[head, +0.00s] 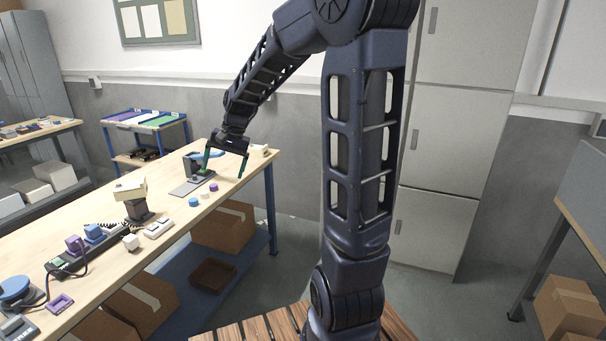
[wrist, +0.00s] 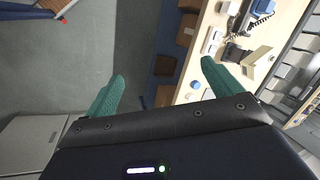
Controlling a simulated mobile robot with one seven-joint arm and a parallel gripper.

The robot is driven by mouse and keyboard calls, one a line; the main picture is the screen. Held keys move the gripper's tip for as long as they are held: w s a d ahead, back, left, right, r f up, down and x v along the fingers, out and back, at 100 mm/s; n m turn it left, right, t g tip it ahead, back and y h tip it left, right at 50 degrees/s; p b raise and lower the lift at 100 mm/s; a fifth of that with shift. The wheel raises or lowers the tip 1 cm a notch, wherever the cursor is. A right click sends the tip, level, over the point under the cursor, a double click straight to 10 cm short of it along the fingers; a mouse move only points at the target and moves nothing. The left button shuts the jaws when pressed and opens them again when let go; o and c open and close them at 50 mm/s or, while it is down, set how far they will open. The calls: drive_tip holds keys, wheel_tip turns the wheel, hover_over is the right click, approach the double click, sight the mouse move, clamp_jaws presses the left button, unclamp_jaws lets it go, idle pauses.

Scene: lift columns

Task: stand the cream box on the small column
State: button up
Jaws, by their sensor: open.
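I cannot tell for sure which is the task's cream box. My gripper (head: 225,160) is open and empty, fingers pointing down by the bench's far end. Its green fingers (wrist: 162,70) have nothing between them.
The bench (head: 95,235) also carries a grey stand with a blue part (head: 193,165), small blue, white and purple pieces, and a power strip with blue and purple blocks (head: 93,233). Cardboard boxes (head: 225,228) sit underneath. Grey cabinets (head: 440,130) stand behind my arm.

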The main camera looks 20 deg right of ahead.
drive_tip(key=s+d+r+n+t+h, duration=0.1)
drive_tip(key=s+d+r+h, duration=0.1)
drive_tip(key=s+d, duration=0.6)
drive_tip(key=s+d+r+n+t+h, duration=0.1)
drive_tip(key=s+d+r+n+t, duration=0.1)
drive_tip(key=s+d, duration=0.7)
drive_tip(key=s, duration=0.5)
drive_tip(key=shift+s+r+n+t+h, duration=0.2)
drive_tip(key=shift+n+t+h, duration=0.1)
drive_tip(key=shift+h, duration=0.1)
